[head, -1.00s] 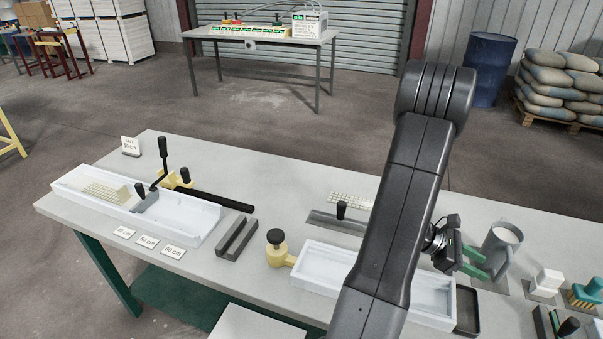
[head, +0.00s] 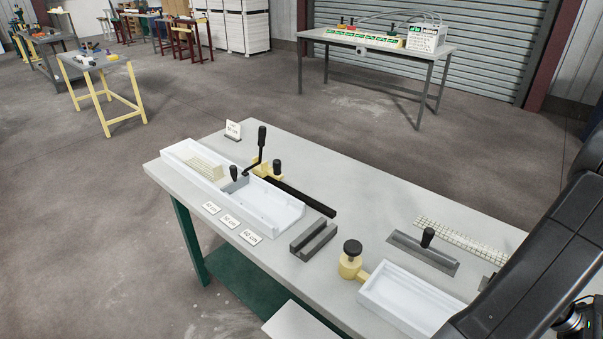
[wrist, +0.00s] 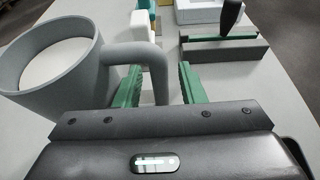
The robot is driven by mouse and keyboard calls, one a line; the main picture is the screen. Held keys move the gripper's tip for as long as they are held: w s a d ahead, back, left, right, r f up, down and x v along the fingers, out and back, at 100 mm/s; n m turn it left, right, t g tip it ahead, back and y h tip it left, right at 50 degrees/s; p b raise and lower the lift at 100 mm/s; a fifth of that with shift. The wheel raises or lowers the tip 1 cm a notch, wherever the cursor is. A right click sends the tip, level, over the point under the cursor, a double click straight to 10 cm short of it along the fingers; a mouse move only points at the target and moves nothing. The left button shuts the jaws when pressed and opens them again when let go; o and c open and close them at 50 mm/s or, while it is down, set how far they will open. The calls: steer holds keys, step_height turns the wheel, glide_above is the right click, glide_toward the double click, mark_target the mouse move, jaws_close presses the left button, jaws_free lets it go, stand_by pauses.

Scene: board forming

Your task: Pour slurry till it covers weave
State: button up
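The grey jug (wrist: 60,85) stands upright on the left of the wrist view, with pale slurry (wrist: 52,60) inside. Its handle (wrist: 153,75) lies between the two green fingers of my gripper (wrist: 160,85). The fingers are open, with a clear gap at the handle's right. The white forming tray (head: 405,298) shows in the head view, its visible floor bare and its right end hidden behind my arm. The weave, a pale mesh strip (head: 465,238), lies on the table behind the tray. Jug and fingers are out of the head view.
A grey screed with a black knob (head: 425,249) lies between mesh and tray. A yellow clamp (head: 350,265) stands at the tray's left end. A long white tray (head: 278,208) and grey channel (head: 313,240) sit further left. A dark-handled tool (wrist: 225,40) lies beyond the fingers.

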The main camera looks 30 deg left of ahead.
jaws_close()
steer(key=shift+r, duration=0.15)
steer(key=shift+r+p, duration=1.25)
steer(key=shift+r, duration=1.2)
steer(key=shift+f, duration=0.1)
